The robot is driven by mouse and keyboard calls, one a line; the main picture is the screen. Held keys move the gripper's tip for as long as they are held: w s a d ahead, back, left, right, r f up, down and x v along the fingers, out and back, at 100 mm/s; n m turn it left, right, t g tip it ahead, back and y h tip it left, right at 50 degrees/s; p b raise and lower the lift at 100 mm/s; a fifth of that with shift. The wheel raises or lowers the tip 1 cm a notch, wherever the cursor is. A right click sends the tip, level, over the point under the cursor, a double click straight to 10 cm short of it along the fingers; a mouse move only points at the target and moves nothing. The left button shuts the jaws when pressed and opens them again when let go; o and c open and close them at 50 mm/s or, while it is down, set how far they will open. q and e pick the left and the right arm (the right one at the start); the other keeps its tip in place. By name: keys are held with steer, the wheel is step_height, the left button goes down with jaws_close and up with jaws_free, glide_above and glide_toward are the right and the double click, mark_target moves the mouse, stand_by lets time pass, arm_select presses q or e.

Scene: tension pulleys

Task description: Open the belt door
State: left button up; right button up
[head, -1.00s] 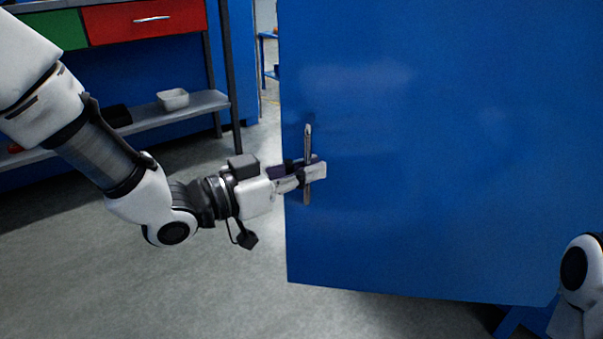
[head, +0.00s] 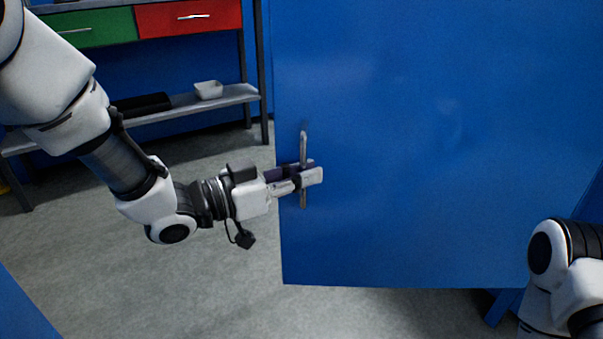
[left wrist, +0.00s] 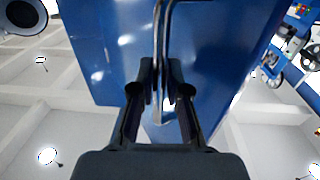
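The blue belt door (head: 430,130) fills the right half of the head view, with its free edge at the left and floor showing beyond that edge. Its upright metal handle (head: 303,148) is near that edge. My left gripper (head: 305,176) is at the handle with a finger on either side of it, and looks shut on it. In the left wrist view, the handle (left wrist: 160,30) runs between the fingers (left wrist: 161,80), with the door (left wrist: 210,45) behind. My right gripper is not in view; only part of the right arm shows at the lower right.
A workbench with a green drawer (head: 90,28) and a red drawer (head: 190,16) stands at the back left. A white bin (head: 208,90) sits on its lower shelf (head: 180,112). A blue panel (head: 22,312) shows at the lower left. Grey floor (head: 110,240) is clear between.

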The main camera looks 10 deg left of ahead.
arm_select(q)
steer(key=shift+o, duration=0.9)
